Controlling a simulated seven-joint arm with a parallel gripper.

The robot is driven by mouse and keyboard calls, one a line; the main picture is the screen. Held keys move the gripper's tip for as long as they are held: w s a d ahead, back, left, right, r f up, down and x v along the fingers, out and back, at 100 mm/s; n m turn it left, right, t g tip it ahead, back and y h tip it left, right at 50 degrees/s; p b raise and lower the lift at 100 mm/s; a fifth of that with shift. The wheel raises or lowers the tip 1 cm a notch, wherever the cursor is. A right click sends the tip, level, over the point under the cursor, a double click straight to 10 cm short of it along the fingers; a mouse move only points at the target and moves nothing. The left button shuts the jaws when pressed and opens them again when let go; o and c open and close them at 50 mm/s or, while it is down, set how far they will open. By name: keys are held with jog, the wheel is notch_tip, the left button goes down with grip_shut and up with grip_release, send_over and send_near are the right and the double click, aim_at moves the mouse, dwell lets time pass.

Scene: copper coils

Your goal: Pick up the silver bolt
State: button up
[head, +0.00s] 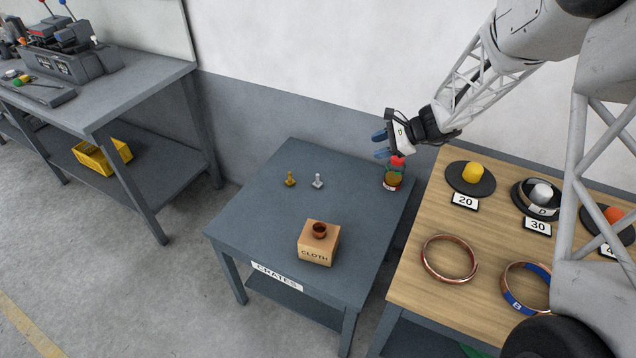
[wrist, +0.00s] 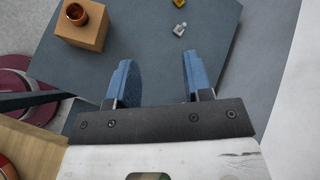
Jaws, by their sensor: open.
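The silver bolt (head: 317,181) stands on the grey table (head: 250,220), just right of a brass-coloured bolt (head: 290,178). In the wrist view the silver bolt (wrist: 179,30) lies beyond my fingertips, and the brass bolt (wrist: 179,4) is at the top edge. My gripper (head: 380,144) is above the right back part of the grey table, near a small jar with a red and green top (head: 394,172). In the wrist view its two blue fingers (wrist: 157,62) are apart with nothing between them. The gripper is clear of the silver bolt, to its right and higher.
A cardboard box marked CLOTH (head: 318,246) with a copper cup (head: 319,230) on it stands at the table's front. A wooden table (head: 405,290) on the right holds copper coils and weights. The grey table's left part is clear. A wall stands behind.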

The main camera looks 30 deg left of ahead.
jog(key=w+a+f+m+y, duration=0.25)
jog(key=w+a+f, duration=0.25)
jog(key=a+f, duration=0.55)
jog(key=m+t, duration=0.1)
jog(key=m, duration=0.4)
send_near(314, 182)
jog(key=shift+s+a+r+n+y, duration=0.1)
jog(key=shift+a+r+n+y, duration=0.1)
jog(key=shift+a, duration=0.3)
jog(key=shift+a+r+n+y, duration=0.1)
jog(key=shift+a+r+y, duration=0.05)
jog(key=shift+a, duration=0.3)
jog(key=shift+a, duration=0.1)
jog(key=shift+x, duration=1.2)
jog(key=shift+a+f, duration=0.1)
jog(key=shift+x, duration=2.5)
jog(key=shift+s, duration=0.1)
grip_shut()
